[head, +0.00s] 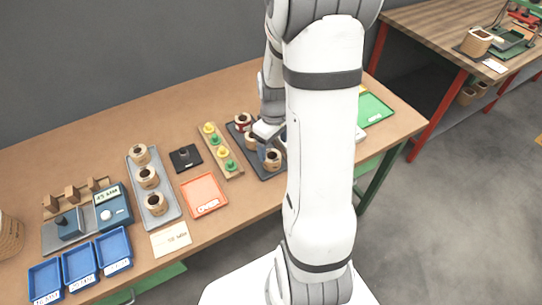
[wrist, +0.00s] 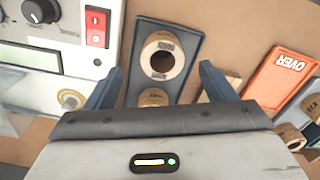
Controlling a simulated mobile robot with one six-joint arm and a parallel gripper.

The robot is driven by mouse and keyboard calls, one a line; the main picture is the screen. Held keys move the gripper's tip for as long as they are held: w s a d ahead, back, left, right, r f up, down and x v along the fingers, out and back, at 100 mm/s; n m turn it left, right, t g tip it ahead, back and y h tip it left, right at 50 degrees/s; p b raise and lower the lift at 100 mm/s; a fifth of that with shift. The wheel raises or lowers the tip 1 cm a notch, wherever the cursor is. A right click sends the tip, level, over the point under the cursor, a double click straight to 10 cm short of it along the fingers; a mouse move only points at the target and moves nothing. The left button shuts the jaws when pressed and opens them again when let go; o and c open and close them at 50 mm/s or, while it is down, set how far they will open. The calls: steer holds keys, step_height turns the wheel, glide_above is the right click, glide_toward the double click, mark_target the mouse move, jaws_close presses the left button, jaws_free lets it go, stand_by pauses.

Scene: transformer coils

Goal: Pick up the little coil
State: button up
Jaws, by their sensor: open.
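Three tan wound coils stand in a dark tray (head: 270,175) in the head view: a back coil (head: 243,121), a middle coil (head: 250,141) and a front coil (head: 273,160). In the wrist view, my open gripper (wrist: 160,70) has one finger on each side of the dark tray (wrist: 193,43). An upright coil with a round hole (wrist: 163,58) lies between or just beyond the fingertips. Another coil (wrist: 153,97) is nearer, partly hidden by the gripper body. I cannot tell which coil is the little one.
A grey tray (head: 171,213) holds three more coils at the left. In the wrist view, a device with a red switch (wrist: 96,27) stands close left.

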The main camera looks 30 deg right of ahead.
mark_target(272, 156)
steer(key=shift+w+a+f+p, duration=0.1)
steer(key=shift+f+p, duration=0.1)
steer(key=shift+f, duration=1.3)
steer(key=shift+a+f+p, duration=0.1)
steer(key=shift+f+p, duration=0.05)
steer(key=shift+f, duration=1.35)
steer(key=shift+c, duration=0.6)
steer(key=c, duration=1)
steer(key=shift+r, duration=0.1)
